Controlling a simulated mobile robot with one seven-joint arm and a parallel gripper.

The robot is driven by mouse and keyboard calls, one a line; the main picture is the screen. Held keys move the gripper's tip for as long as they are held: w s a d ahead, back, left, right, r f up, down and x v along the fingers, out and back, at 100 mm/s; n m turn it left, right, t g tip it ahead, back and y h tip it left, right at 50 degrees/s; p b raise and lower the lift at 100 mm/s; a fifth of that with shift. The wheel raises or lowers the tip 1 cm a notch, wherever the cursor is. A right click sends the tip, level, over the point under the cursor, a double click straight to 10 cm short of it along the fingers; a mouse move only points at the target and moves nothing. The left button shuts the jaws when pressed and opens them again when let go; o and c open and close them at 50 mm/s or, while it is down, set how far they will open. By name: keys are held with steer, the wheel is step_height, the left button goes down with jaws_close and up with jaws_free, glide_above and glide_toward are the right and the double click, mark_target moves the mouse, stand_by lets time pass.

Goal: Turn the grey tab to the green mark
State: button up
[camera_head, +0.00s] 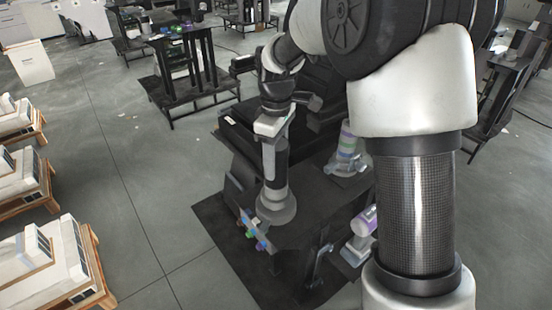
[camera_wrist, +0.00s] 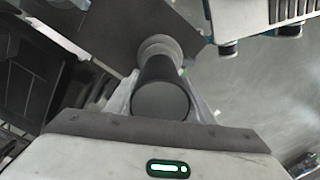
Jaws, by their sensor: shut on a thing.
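My gripper (camera_head: 274,172) points down at a dark upright cylinder (camera_head: 281,156) with a pale, wide round foot (camera_head: 277,207). In the wrist view my gripper (camera_wrist: 163,88) is shut on this dark cylinder (camera_wrist: 160,100), with one pale finger on each side. The round end of the cylinder faces the wrist camera, and a grey collar (camera_wrist: 160,47) shows past it. I cannot make out the grey tab in either view. I cannot tell a green mark for certain; a small green spot (camera_head: 249,234) shows among coloured knobs beside the foot.
A column with coloured bands (camera_head: 346,145) and a purple-topped one (camera_head: 365,220) stand to the right, close to my arm. Pale boxes on wooden pallets (camera_head: 45,255) line the left. A dark workbench (camera_head: 190,75) stands behind. Grey floor (camera_head: 130,180) lies open at left.

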stand_by(0.4)
steer(key=o, duration=1.5)
steer(key=shift+r, duration=0.1)
step_height(320, 180, up, 17)
steer(key=p, duration=0.1)
steer(key=shift+r, duration=0.15)
